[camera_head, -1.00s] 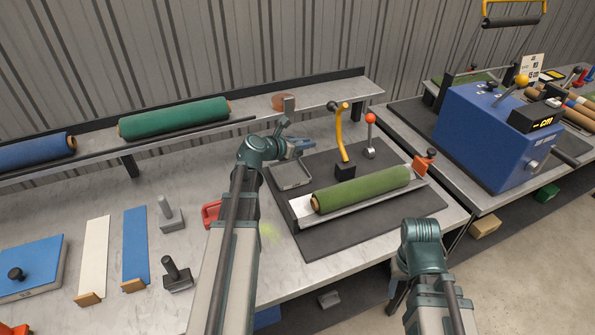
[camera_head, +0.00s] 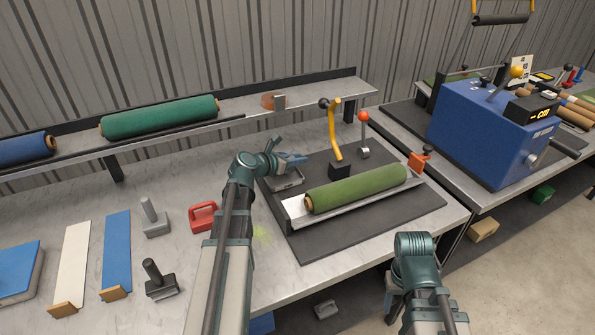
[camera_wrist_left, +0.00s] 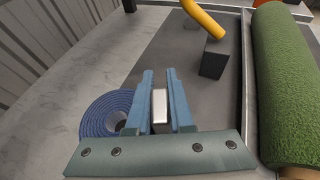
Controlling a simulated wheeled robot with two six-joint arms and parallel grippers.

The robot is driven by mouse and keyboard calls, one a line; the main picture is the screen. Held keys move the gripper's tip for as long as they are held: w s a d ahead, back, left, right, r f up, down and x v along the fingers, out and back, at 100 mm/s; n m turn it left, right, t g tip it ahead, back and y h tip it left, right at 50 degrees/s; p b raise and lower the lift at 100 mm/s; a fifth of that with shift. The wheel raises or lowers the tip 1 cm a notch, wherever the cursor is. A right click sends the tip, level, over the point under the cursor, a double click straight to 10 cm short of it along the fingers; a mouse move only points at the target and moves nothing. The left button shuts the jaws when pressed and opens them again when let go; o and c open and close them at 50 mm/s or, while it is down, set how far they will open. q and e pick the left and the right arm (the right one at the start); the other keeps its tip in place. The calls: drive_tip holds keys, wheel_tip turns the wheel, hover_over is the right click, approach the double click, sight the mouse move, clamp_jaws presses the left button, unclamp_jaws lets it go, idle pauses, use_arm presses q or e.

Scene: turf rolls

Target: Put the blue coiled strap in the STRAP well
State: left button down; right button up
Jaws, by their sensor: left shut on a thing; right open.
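My left gripper (camera_head: 291,158) is shut on a pale, block-like piece (camera_wrist_left: 159,108) just above a shallow grey tray (camera_head: 290,183) on the dark mat. The blue coiled strap (camera_wrist_left: 98,120) shows in the left wrist view, left of the fingers and partly behind them. I cannot tell whether the pale piece belongs to the strap. The strap is not clearly visible in the head view. No STRAP label is readable, so I cannot tell whether the tray is that well. My right gripper (camera_head: 393,284) is open and low at the bench's front edge, its fingers mostly hidden.
A green turf roll (camera_head: 357,189) lies in a metal trough beside the left gripper. A yellow lever (camera_head: 334,130) and a red-knobbed lever (camera_head: 364,135) stand behind it. A red handled object (camera_head: 203,217) sits left of my left arm. A shelf (camera_head: 240,106) runs along the back.

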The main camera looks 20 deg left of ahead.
sight(294, 167)
use_arm(q)
drive_tip(key=shift+f+b, duration=1.45)
drive_tip(key=shift+f, duration=0.25)
drive_tip(key=shift+f, duration=0.15)
drive_tip(key=c, duration=0.8)
unclamp_jaws()
drive_tip(key=shift+s+a+r, duration=0.1)
drive_tip(key=shift+s+r, duration=0.1)
drive_tip(key=shift+r, duration=0.15)
drive_tip(key=p+v, duration=0.4)
drive_tip(key=v, duration=0.6)
drive_tip(key=shift+s+r, duration=0.1)
drive_tip(key=shift+s, duration=0.1)
drive_tip(key=shift+s+a+r+p, duration=0.1)
drive_tip(key=shift+s+a+p, duration=0.2)
drive_tip(key=shift+s, duration=0.2)
